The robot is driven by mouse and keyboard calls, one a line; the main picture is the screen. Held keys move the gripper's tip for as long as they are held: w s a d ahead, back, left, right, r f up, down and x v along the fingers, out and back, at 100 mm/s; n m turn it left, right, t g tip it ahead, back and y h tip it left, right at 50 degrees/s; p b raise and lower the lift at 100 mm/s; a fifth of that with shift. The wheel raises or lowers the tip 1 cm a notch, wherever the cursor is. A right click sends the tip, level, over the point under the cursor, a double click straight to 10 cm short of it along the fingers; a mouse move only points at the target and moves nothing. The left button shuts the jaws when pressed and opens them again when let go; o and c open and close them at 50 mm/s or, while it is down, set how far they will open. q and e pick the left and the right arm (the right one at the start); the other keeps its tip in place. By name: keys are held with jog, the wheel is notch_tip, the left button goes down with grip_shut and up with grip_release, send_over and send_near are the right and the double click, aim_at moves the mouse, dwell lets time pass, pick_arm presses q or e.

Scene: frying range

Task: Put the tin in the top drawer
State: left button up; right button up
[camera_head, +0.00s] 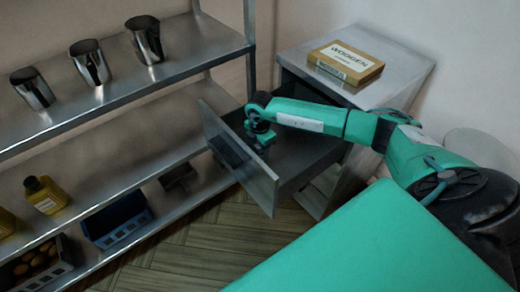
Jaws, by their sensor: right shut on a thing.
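The top drawer (238,162) of the grey cabinet is pulled open, its front panel standing out toward the shelf rack. My right gripper (263,142) is at the open drawer, just behind and above the front panel's upper edge. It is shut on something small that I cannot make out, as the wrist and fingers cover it. I cannot tell whether this is the tin, and I see no thing elsewhere that is clearly the tin. My left gripper is not in view.
A yellow WOGGEN box (346,61) lies on the cabinet top (400,72). The shelf rack at left holds steel cups (90,63), a yellow bottle (45,195), a blue crate (117,220) and a tray of round brown items (35,267). Wooden floor (205,240) shows below the drawer.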

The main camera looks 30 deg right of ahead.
jog(key=shift+f, duration=0.45)
jog(key=shift+f, duration=0.1)
jog(key=o, duration=1.2)
